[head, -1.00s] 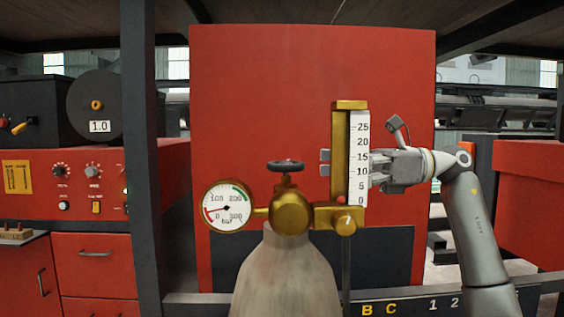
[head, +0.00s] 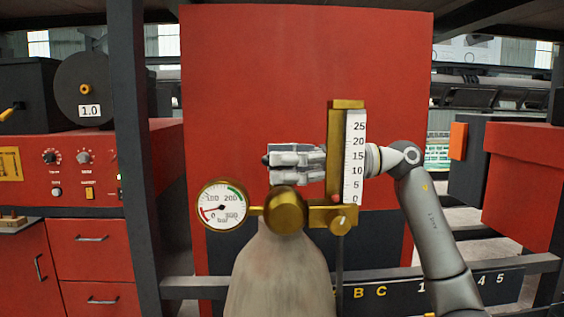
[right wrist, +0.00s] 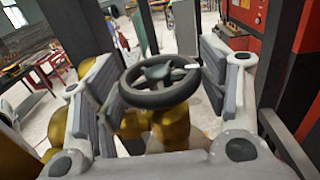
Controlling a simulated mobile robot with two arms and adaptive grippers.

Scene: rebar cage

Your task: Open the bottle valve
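The grey bottle (head: 280,275) stands upright in the middle of the head view, with a brass valve body (head: 285,211) on top. The black valve handwheel (right wrist: 160,98) shows in the right wrist view between the two fingers of my right gripper (right wrist: 158,84). These fingers are open on either side of it; a gap shows at the right finger, and contact at the left cannot be told. In the head view my right gripper (head: 290,161) hides the handwheel. The round gauge (head: 222,207) has its needle low, near 0. My left gripper is not in view.
A brass flowmeter with a white scale (head: 355,150) stands right of the valve, in front of my right wrist. A red panel (head: 230,80) is behind. A dark post (head: 133,150) and red cabinet (head: 60,160) stand at left.

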